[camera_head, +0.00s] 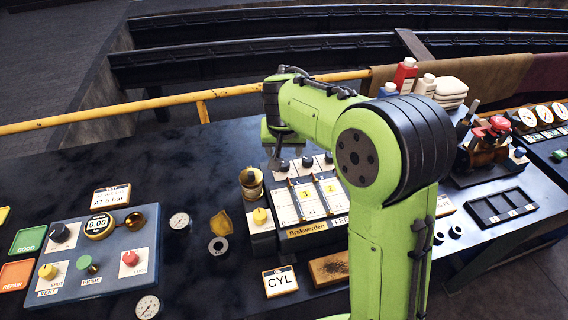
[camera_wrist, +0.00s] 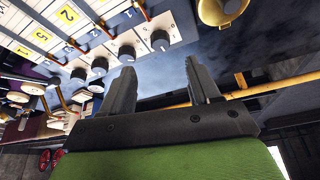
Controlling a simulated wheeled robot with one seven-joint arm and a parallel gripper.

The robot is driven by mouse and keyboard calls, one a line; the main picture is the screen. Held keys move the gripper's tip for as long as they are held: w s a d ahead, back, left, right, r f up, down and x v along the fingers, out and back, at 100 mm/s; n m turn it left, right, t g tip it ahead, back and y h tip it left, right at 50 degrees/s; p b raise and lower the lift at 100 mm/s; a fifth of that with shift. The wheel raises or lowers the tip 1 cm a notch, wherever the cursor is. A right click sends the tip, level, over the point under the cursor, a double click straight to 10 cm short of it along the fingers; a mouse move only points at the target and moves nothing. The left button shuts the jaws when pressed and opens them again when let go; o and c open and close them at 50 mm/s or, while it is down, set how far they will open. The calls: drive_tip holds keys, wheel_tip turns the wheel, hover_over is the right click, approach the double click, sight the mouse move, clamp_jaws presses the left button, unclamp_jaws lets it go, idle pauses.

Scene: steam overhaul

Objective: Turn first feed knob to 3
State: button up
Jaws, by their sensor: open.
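The feed panel (camera_head: 287,214) stands in the middle of the bench in the head view, with yellow number tags, sliders and a row of dark knobs along its back edge. The end knob nearest the brass cup shows in the head view (camera_head: 284,166) and in the wrist view (camera_wrist: 159,40), where it sits on a white plate with a pale pointer mark. Its dial numbers are too small to read. My gripper (camera_wrist: 160,67) is open and empty, its two fingers apart, with the knob just beyond them and not visibly between them. In the head view my arm hides part of the panel.
A brass cup (camera_wrist: 222,10) stands beside the end knob; more knobs (camera_wrist: 127,53) continue the row. A yellow rail (camera_head: 205,110) runs behind the bench. A blue panel (camera_head: 95,255) with knobs is at left. Bottles (camera_head: 405,74) and a dark tray (camera_head: 502,206) are at right.

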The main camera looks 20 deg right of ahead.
sight(283, 164)
drive_tip(key=b+x, duration=0.1)
drive_tip(key=x, duration=0.8)
drive_tip(key=shift+w+f, duration=0.2)
drive_tip(key=shift+f, duration=0.05)
drive_tip(key=shift+c, duration=0.2)
drive_tip(key=c, duration=1)
drive_tip(key=m, duration=0.1)
drive_tip(key=m+h, duration=0.1)
drive_tip(key=m, duration=0.2)
drive_tip(key=shift+w+a+m+g+h+p, duration=0.1)
drive_tip(key=shift+a+m+g+h+p, duration=0.2)
drive_tip(key=shift+m+g+p, duration=0.1)
drive_tip(key=shift+w+m+g+h+p, duration=0.1)
drive_tip(key=shift+m+g+h+p, duration=0.25)
drive_tip(key=shift+m, duration=0.75)
drive_tip(key=shift+m+g+h+p, duration=0.2)
drive_tip(key=shift+m+p, duration=0.25)
drive_tip(key=shift+m, duration=0.65)
